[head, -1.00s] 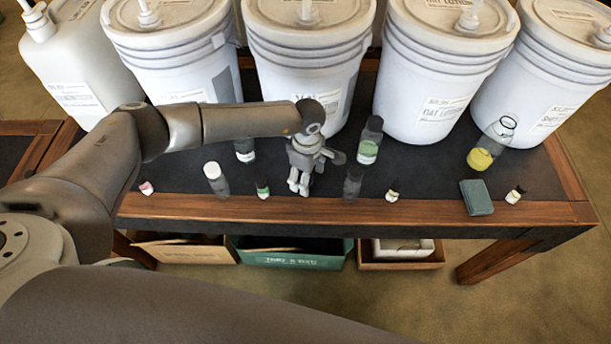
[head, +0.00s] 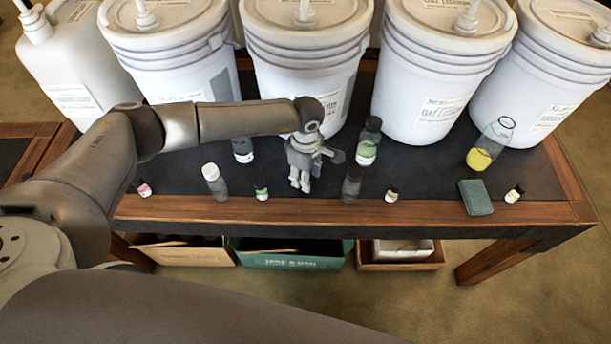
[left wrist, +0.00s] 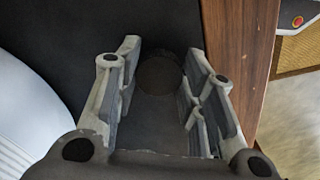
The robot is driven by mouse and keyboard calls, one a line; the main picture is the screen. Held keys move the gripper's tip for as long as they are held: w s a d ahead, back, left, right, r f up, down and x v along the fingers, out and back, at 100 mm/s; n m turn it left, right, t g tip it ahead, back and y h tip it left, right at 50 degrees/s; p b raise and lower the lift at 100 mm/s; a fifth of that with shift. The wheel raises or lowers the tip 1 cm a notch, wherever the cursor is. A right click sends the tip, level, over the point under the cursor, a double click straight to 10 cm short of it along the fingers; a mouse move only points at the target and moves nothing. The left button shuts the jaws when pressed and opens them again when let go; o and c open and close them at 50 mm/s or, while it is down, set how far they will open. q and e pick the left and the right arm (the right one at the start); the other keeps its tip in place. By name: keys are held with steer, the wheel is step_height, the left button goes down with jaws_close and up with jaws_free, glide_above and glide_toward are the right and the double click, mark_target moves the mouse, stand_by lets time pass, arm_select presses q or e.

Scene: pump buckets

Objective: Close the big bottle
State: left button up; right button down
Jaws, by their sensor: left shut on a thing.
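My left gripper (head: 300,186) is low over the black mat near the table's front edge, fingers pointing down. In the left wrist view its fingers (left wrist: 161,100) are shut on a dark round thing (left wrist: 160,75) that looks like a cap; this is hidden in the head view. Which bottle is the big one is unclear. A black-capped bottle with a green label (head: 368,142) stands to the right, and a dark bottle (head: 351,184) is nearer the front. A white-capped dark bottle (head: 214,181) and another dark bottle (head: 242,149) are to the left. My right gripper is not in view.
Large white buckets (head: 308,80) line the back. A flask with yellow liquid (head: 490,145), a green sponge-like block (head: 475,197) and several small bottles (head: 262,191) are on the table. Boxes (head: 290,253) sit below. The mat between flask and dark bottle is mostly clear.

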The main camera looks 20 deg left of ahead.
arm_select(q)
step_height(320, 180, up, 2)
steer(key=shift+r+b, duration=0.25)
steer(key=shift+b, duration=0.35)
steer(key=s+a+r+b, duration=0.2)
steer(key=s+r+b, duration=0.1)
steer(key=s+r, duration=0.6)
steer(key=s, duration=0.4)
steer(key=shift+s+a+r, duration=0.25)
steer(key=shift+s+r, duration=0.15)
